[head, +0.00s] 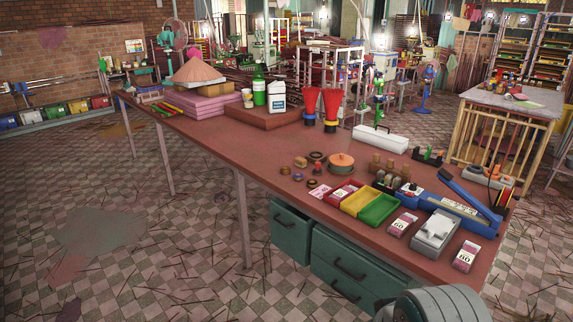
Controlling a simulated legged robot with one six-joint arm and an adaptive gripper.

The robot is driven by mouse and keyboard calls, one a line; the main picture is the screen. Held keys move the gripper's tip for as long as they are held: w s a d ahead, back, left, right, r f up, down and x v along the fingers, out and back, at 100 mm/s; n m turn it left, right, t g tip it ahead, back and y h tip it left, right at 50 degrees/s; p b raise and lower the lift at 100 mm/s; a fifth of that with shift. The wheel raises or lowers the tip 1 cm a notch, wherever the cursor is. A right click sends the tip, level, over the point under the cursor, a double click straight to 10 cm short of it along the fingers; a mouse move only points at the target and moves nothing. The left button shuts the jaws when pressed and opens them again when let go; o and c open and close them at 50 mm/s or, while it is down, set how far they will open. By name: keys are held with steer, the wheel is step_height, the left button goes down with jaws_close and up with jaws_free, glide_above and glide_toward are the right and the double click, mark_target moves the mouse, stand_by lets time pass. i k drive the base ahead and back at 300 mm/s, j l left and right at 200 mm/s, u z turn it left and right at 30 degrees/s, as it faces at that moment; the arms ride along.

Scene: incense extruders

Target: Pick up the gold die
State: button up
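Several small round dies lie in a loose group on the reddish-brown table (225,145), left of a round orange-lidded container (341,163). A small brownish-gold ring (285,170) lies at the group's left edge and looks most like the gold die, but it is too small to be sure. A similar ring (297,177) lies just right of and nearer than it. A darker ring (312,183) is further right, close to the table's front edge. Nothing covers these rings.
Red, yellow and green trays (380,208) stand right of the dies. A blue lever tool (465,205) and a grey device (435,231) are further right. Red funnels (331,103) and a white jug (278,97) stand behind. The table left of the dies is clear.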

mark_target(285, 170)
steer(key=i+j+z, duration=0.25)
steer(key=i+j, duration=0.7)
steer(key=i, duration=0.45)
steer(key=i+j+z, duration=0.3)
steer(key=i+j, duration=0.95)
steer(key=i, duration=0.05)
